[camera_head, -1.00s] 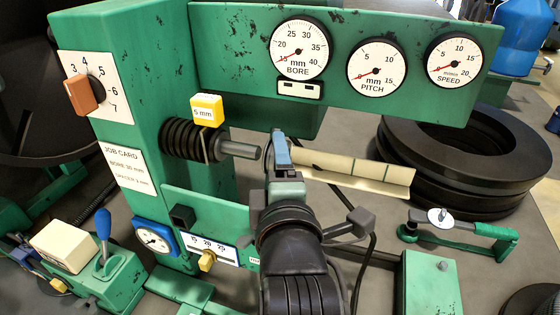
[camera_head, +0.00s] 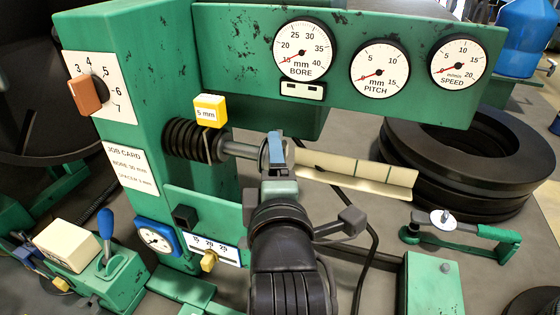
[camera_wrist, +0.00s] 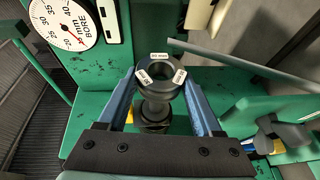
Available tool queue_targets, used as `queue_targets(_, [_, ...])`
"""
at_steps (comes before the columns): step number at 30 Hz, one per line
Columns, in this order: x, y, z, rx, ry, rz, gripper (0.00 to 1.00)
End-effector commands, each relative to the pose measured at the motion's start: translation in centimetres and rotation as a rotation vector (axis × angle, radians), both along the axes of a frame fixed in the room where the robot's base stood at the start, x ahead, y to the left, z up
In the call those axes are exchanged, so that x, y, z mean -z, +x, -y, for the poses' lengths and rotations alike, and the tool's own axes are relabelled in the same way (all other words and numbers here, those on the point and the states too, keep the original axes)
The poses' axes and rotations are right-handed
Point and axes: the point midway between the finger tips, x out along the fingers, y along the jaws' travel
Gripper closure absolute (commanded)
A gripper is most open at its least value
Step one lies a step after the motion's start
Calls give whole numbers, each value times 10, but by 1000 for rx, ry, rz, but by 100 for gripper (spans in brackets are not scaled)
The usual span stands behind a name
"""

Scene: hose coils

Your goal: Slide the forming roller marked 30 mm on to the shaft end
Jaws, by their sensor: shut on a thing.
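The forming roller (camera_wrist: 161,86) is a dark grey ring with small white labels; one at its top appears to read 30 mm. My gripper (camera_wrist: 160,76) is shut on it, a blue finger on each side. In the head view my gripper (camera_head: 276,150) hides most of the roller. The grey shaft (camera_head: 240,150) sticks out to the right from the black coil (camera_head: 190,140), and its end meets the gripper's left side. In the wrist view the shaft (camera_wrist: 155,106) shows behind the roller, roughly in line. I cannot tell whether its tip is inside the bore.
A cream trough (camera_head: 360,172) lies just right of my gripper. A yellow 5 mm block (camera_head: 210,110) sits above the coil. The green gauge panel (camera_head: 345,85) hangs above and behind. A green lower panel (camera_head: 210,215) with a scale stands below the shaft.

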Motion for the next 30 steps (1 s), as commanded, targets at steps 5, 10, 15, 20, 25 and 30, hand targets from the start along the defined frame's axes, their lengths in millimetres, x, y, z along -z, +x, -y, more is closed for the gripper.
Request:
queue_targets(5, [-2,3,-10,-2,0,5,100])
queue_targets(10, [-3,5,-18,-2,0,6,100])
queue_targets(15, [-2,8,-26,-2,1,6,100])
queue_targets(20, [-2,10,-33,-2,0,5,100])
queue_targets(25, [-2,13,-41,-3,0,5,100])
queue_targets(30, [-2,14,-46,-1,0,6,100])
